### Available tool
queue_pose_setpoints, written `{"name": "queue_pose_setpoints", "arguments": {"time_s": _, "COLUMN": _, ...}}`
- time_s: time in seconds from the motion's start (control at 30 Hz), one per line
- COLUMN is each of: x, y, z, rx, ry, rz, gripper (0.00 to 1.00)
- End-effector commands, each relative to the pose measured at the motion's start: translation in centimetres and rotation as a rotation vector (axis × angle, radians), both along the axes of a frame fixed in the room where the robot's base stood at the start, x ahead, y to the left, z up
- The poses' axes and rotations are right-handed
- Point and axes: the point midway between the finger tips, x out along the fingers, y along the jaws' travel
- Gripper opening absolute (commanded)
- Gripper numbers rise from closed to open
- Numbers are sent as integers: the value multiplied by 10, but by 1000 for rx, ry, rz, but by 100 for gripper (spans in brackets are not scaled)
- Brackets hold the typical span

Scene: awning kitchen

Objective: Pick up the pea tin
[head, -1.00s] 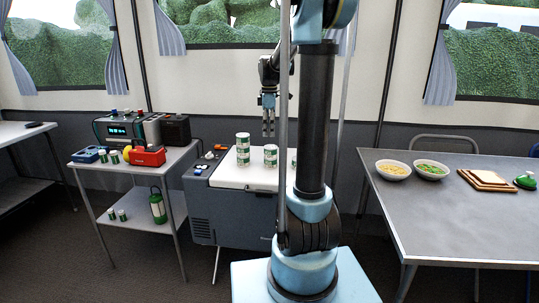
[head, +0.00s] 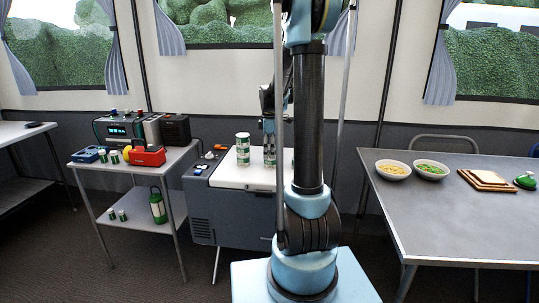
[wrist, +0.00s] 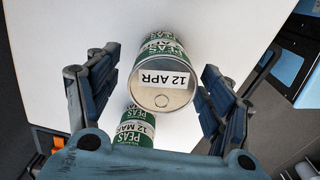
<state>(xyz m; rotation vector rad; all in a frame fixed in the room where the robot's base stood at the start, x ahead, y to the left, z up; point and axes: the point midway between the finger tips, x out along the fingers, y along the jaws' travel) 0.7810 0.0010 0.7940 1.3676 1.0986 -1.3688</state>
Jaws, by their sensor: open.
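A green and white pea tin (wrist: 165,85) with a "12 APR" sticker on its metal lid lies between my fingers in the wrist view. Another green tin (wrist: 135,128), labelled peas with a "12 MAR" sticker, shows lower, close to my palm. My gripper (wrist: 160,65) is open, one finger on each side of the "12 APR" tin, with gaps visible. In the head view my gripper (head: 269,130) is low over the white cooler lid (head: 225,176), at a tin (head: 270,158) that it partly covers. A taller tin or stack (head: 243,149) stands to its left.
The cooler (head: 215,213) stands between a cart (head: 180,160) at left and a metal table (head: 420,215) at right. The cart holds a red box (head: 148,157), small green tins and a radio-like device (head: 118,130). My column hides the lid's right part.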

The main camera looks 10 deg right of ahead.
Motion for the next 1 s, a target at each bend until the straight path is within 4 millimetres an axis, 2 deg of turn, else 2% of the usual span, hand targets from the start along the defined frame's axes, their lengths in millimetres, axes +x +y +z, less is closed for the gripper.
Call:
{"name": "queue_pose_setpoints", "arguments": {"time_s": 0.23, "x": 0, "y": 0, "z": -2, "rx": 0, "ry": 0, "rz": 0, "gripper": 74}}
{"name": "queue_pose_setpoints", "arguments": {"time_s": 0.27, "x": 0, "y": 0, "z": -2, "rx": 0, "ry": 0, "rz": 0, "gripper": 72}}
{"name": "queue_pose_setpoints", "arguments": {"time_s": 0.4, "x": 0, "y": 0, "z": -2, "rx": 0, "ry": 0, "rz": 0, "gripper": 40}}
{"name": "queue_pose_setpoints", "arguments": {"time_s": 0.5, "x": 0, "y": 0, "z": -2, "rx": 0, "ry": 0, "rz": 0, "gripper": 22}}
{"name": "queue_pose_setpoints", "arguments": {"time_s": 0.83, "x": 0, "y": 0, "z": 0, "rx": 0, "ry": 0, "rz": 0, "gripper": 22}}
{"name": "queue_pose_setpoints", "arguments": {"time_s": 1.0, "x": 0, "y": 0, "z": 16, "rx": 0, "ry": 0, "rz": 0, "gripper": 22}}
